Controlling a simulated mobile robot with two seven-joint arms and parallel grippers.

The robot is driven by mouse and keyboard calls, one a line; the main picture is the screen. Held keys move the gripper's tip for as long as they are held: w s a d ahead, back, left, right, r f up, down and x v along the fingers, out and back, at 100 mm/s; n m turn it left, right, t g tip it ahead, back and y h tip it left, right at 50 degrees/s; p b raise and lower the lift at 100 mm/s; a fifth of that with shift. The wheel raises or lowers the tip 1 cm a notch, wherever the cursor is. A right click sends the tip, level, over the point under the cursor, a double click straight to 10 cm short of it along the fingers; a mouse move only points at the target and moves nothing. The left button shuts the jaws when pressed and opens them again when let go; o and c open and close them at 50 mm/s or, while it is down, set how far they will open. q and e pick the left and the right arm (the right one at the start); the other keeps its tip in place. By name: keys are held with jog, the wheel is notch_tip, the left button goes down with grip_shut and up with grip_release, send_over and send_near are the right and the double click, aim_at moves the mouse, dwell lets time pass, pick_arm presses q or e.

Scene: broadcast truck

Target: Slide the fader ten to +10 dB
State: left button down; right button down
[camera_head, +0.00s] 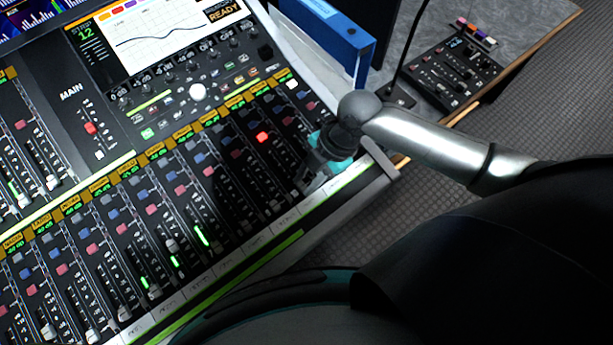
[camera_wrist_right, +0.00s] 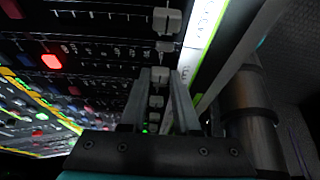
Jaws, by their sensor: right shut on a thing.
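The mixing console (camera_head: 215,262) has a row of faders with pale caps running diagonally. My right gripper (camera_head: 326,158) is over the right end of this row, near the console's front edge, and hides the faders beneath it. In the right wrist view its two fingers (camera_wrist_right: 164,82) are closed around a pale fader cap (camera_wrist_right: 159,75). Other fader caps (camera_wrist_right: 167,20) stand in line before and behind it. I cannot read the held fader's number or its dB mark. My left gripper is not in view.
A lit red button (camera_head: 262,137) is left of the gripper. A blue binder (camera_head: 322,32) stands behind the console, close to my right arm. A small black control box (camera_head: 447,68) sits on the side table. Open floor (camera_head: 540,90) lies to the right.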

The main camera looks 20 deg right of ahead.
jog(key=w+a, duration=0.1)
jog(key=w, duration=0.2)
jog(key=w+a+r+b, duration=0.1)
jog(key=w, duration=0.2)
jog(key=w+a+b, duration=0.1)
jog(key=w, duration=0.3)
jog(key=shift+a+r, duration=0.15)
jog(key=shift+a, duration=0.15)
jog(key=shift+w+a+r, duration=0.1)
jog(key=shift+w+r, duration=0.05)
jog(key=shift+w, duration=0.05)
